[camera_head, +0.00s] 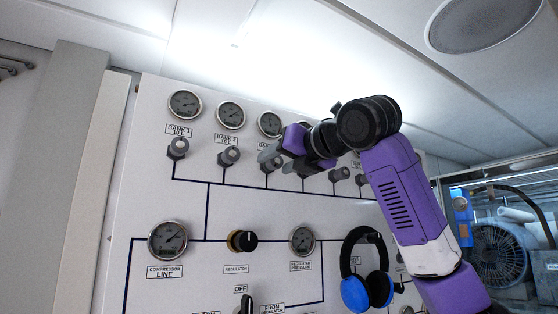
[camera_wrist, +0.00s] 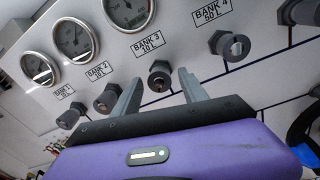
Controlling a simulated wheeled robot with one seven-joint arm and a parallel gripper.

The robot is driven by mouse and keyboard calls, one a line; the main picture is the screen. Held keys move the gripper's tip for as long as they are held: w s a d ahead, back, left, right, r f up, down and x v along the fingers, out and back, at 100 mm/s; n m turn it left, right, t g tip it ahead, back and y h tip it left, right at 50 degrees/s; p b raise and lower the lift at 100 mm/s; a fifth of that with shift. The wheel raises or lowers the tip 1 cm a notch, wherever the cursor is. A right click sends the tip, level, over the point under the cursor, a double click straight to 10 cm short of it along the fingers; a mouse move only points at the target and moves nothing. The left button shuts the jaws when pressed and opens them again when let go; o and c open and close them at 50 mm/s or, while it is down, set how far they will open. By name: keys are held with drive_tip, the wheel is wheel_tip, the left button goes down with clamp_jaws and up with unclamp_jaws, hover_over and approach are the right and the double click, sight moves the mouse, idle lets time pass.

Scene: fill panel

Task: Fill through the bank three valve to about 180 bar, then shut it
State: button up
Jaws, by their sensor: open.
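The bank three valve (camera_wrist: 159,79) is a dark grey knob on the white panel, below the label BANK 3 in the wrist view. My gripper (camera_wrist: 158,84) is open, with one finger to each side of the valve in that picture; I cannot tell whether either touches it.
The bank two valve (camera_wrist: 107,98) and bank four valve (camera_wrist: 231,46) flank the fingers closely. Lower on the panel are the compressor line gauge (camera_head: 168,241), the regulator knob (camera_head: 242,240), the regulated pressure gauge (camera_head: 302,240) and a hanging blue headset (camera_head: 354,293).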

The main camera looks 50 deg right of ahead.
drive_tip(key=shift+c, duration=0.4)
clamp_jaws()
